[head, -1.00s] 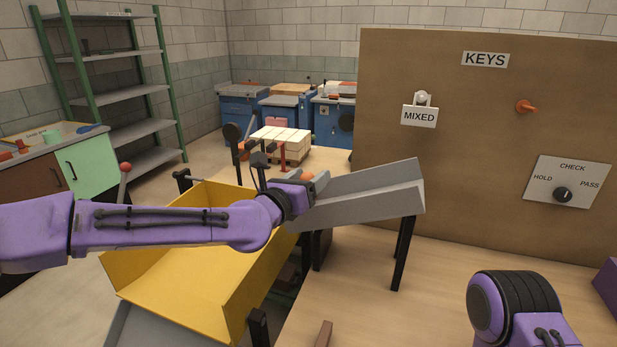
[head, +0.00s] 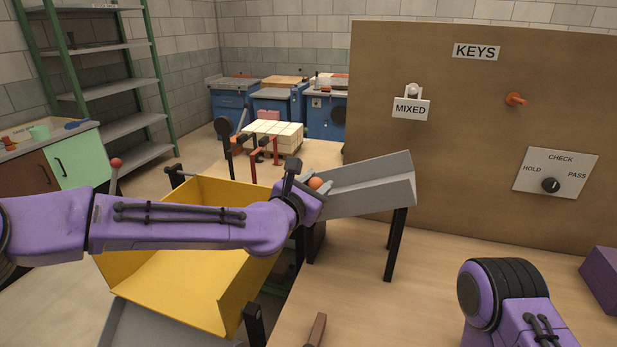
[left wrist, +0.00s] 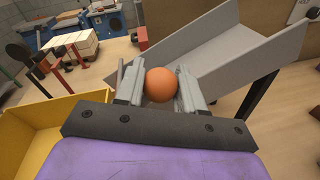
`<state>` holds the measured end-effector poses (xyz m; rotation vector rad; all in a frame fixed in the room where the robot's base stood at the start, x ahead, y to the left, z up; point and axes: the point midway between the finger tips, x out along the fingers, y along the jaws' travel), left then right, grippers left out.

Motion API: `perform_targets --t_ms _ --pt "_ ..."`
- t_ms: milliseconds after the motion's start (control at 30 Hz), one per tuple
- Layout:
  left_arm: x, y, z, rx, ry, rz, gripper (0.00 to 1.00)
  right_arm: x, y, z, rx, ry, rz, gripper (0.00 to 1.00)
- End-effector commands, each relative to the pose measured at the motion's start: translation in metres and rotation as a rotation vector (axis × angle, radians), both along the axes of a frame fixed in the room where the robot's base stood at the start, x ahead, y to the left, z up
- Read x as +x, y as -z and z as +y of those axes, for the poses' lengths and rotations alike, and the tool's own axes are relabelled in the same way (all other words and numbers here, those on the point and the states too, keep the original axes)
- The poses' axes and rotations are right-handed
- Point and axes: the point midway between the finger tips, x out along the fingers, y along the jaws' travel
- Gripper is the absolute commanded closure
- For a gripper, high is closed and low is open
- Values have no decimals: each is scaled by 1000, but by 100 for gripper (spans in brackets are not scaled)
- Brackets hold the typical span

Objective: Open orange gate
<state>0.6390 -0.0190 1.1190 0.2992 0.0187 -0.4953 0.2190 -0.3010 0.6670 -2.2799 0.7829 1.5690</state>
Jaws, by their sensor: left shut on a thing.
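The orange ball-shaped knob (head: 316,183) is at the lower left end of the grey sloping chute (head: 365,187). My left gripper (head: 314,188) reaches it from the left, above the yellow bin. In the left wrist view the orange knob (left wrist: 161,84) sits between the two grey fingers of my left gripper (left wrist: 160,88), which is shut on it. The gate panel below the knob is hidden by the fingers and wrist. Part of my right arm shows at the lower right; its gripper is out of view.
The yellow bin (head: 190,292) stands below the chute's low end. A black leg (head: 396,245) holds up the chute's right end. A brown board (head: 450,120) with a MIXED tag (head: 411,108), an orange peg (head: 515,99) and a dial (head: 550,185) stands behind. The tabletop in front is mostly clear.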

Motion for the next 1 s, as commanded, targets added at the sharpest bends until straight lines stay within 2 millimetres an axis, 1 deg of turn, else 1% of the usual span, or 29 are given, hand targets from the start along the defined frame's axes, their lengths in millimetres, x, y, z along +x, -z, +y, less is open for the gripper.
perform_targets --t_ms 300,333,367,400,633,733,867,1000 --pt "-2 3 -3 14 6 0 100 0 0 0 0 0 0 100" --pt "-2 3 -3 14 6 0 52 0 0 0 0 0 0 100" --pt "-2 3 -3 14 6 0 43 0 0 0 0 0 0 100" --pt "-2 3 -2 14 6 0 38 0 0 0 0 0 0 100" --pt "-1 2 -1 13 3 -1 38 0 0 0 0 0 0 100" --pt "-6 2 2 11 3 -2 38 0 4 0 0 0 0 100" --pt "-29 1 14 9 3 -3 38 0 14 0 0 0 0 100" --pt "-60 -2 30 9 3 -2 38 0 23 0 0 0 0 100"
